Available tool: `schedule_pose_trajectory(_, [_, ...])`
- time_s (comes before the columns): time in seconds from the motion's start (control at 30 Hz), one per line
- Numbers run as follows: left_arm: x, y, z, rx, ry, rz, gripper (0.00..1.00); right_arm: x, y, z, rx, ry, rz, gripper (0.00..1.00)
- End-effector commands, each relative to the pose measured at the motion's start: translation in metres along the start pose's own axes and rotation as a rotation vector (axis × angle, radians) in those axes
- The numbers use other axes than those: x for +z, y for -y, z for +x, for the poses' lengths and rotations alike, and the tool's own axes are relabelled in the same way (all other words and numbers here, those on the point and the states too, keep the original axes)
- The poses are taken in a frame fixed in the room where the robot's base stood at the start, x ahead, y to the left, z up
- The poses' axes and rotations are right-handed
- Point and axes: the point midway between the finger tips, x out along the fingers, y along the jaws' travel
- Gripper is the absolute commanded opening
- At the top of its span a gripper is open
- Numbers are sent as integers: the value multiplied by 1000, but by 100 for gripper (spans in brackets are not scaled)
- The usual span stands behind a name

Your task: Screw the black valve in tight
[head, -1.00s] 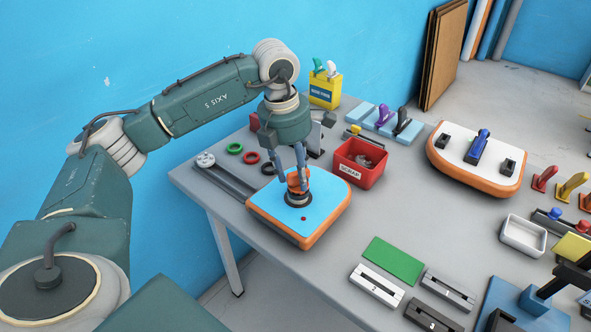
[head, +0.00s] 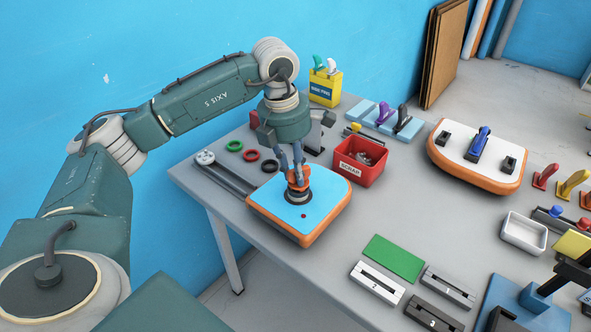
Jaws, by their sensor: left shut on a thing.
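A blue-topped board (head: 268,201) with an orange rim lies at the front left of the table. A round black fitting (head: 298,197) sits on its top. An orange piece (head: 300,187) stands upright at this fitting; I cannot tell how deep it sits. My left gripper (head: 298,180) points down from above and is shut on the orange piece, its fingers partly hiding it. No plainly black valve body shows apart from the dark fitting. My right gripper is out of view.
A red bin (head: 347,172) stands close behind the board. Green (head: 234,146), red and black rings lie to its left, by a grey rail tool (head: 225,175). A white-topped board (head: 456,150) is at the right. Free table lies between the boards.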

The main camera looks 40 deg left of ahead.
Motion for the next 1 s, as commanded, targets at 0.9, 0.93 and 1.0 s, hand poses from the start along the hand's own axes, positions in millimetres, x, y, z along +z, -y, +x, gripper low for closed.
schedule_pose_trajectory(0.9, [6,0,-34,-16,3,108,0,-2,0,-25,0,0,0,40])
schedule_pose_trajectory(0.93, [7,0,-36,-16,3,108,0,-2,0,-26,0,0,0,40])
schedule_pose_trajectory(1.0, [7,0,-39,-16,2,108,0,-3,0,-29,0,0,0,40])
